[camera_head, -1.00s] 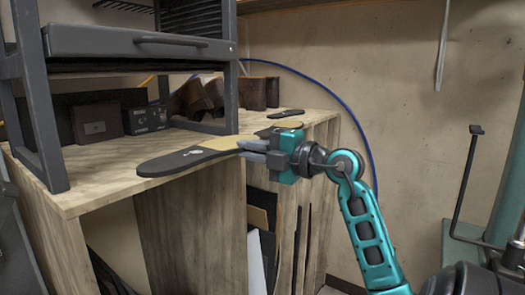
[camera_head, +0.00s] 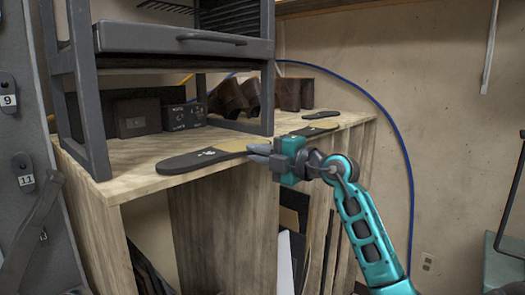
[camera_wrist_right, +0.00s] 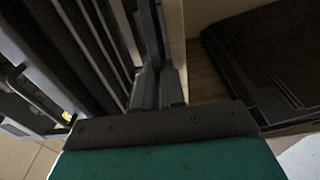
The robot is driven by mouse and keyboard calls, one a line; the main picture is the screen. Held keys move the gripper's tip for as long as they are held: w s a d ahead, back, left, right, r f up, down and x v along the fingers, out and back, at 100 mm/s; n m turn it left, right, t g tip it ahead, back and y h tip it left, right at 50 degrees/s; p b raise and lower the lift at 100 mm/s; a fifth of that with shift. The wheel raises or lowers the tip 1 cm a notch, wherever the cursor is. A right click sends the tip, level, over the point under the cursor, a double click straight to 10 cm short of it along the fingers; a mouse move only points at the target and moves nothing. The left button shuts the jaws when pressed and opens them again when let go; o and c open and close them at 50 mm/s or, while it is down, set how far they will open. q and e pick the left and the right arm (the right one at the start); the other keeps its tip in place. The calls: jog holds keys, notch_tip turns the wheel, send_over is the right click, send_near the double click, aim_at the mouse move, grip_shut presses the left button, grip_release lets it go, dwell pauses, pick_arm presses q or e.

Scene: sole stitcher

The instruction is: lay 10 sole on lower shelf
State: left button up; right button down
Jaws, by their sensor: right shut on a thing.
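A dark sole with a tan heel end (camera_head: 198,159) extends left from my right gripper (camera_head: 258,154), which is shut on its heel end. The sole is flat and roughly level at the front edge of the wooden bench top (camera_head: 135,183); I cannot tell if it touches. White marking on it is too small to read. My left gripper is not in view. A shelf below the bench top is not clearly visible.
A dark metal rack (camera_head: 95,135) stands on the bench, with dark boxes (camera_head: 137,117) and brown boot-like pieces (camera_head: 235,97) behind. Another sole (camera_head: 307,130) lies at the right end. A grey panel (camera_head: 18,130) at left carries tags 9 and 11. Dark sheets lean below.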

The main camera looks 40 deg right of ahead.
jog(key=shift+f, duration=0.15)
jog(key=c, duration=1.1)
grip_release()
jog(key=shift+s, duration=0.15)
jog(key=s, duration=0.4)
jog(key=s+d+b, duration=0.1)
jog(key=s, duration=0.3)
jog(key=s+d, duration=0.1)
jog(key=s, duration=0.3)
jog(key=shift+s+d, duration=0.15)
jog(key=shift+s, duration=0.1)
jog(key=shift+f, duration=0.1)
